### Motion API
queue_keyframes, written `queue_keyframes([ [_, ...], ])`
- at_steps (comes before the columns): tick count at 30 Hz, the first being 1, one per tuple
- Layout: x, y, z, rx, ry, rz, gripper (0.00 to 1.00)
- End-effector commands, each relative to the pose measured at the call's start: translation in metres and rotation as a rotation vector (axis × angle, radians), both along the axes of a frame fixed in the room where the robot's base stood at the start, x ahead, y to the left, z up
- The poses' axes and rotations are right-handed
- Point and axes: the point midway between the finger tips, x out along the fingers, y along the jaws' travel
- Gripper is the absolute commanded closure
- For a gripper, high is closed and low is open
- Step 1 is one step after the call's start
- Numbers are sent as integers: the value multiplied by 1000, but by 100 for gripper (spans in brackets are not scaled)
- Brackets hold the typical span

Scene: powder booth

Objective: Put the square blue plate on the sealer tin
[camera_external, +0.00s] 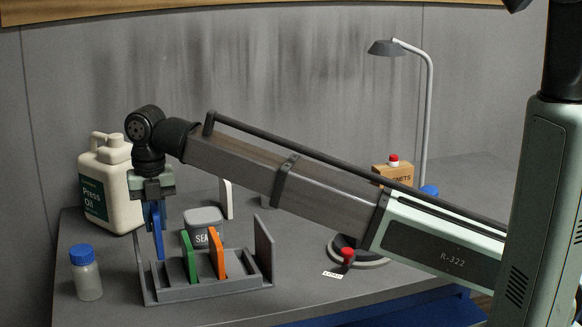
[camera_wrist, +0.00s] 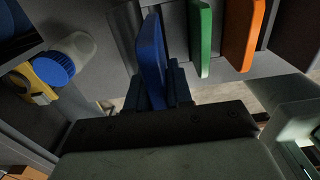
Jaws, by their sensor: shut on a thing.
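My gripper (camera_external: 155,203) points down over the left end of the grey rack (camera_external: 205,291). It is shut on the square blue plate (camera_external: 158,242), which is held upright on edge. The blue plate also shows in the wrist view (camera_wrist: 151,50), between the fingers (camera_wrist: 158,92). I cannot tell whether its lower edge is still in a rack slot or just above it. The sealer tin (camera_external: 203,228), grey with a lid and partly readable "SEA" lettering, stands behind the rack, right of my gripper. Its lid looks bare; the rack's plates hide some of its lower part.
A green plate (camera_external: 189,256) and an orange plate (camera_external: 217,255) stand in the rack, close right of the blue one. A blue-capped bottle (camera_external: 87,275) is left of the rack. A press oil jug (camera_external: 112,185) stands behind my gripper. A lamp (camera_external: 427,110) stands right.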

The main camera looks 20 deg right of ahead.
Motion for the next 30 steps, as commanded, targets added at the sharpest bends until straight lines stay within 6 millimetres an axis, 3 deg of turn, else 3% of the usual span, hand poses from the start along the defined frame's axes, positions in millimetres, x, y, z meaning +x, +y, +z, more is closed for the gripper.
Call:
queue_keyframes([
  [5, 23, -11, 16, 0, 0, -3, 100],
  [18, 144, -92, 58, 0, 0, -5, 100],
  [24, 174, -120, 70, 0, 0, -3, 100],
  [30, 184, -130, 69, -1, 1, 0, 100],
])
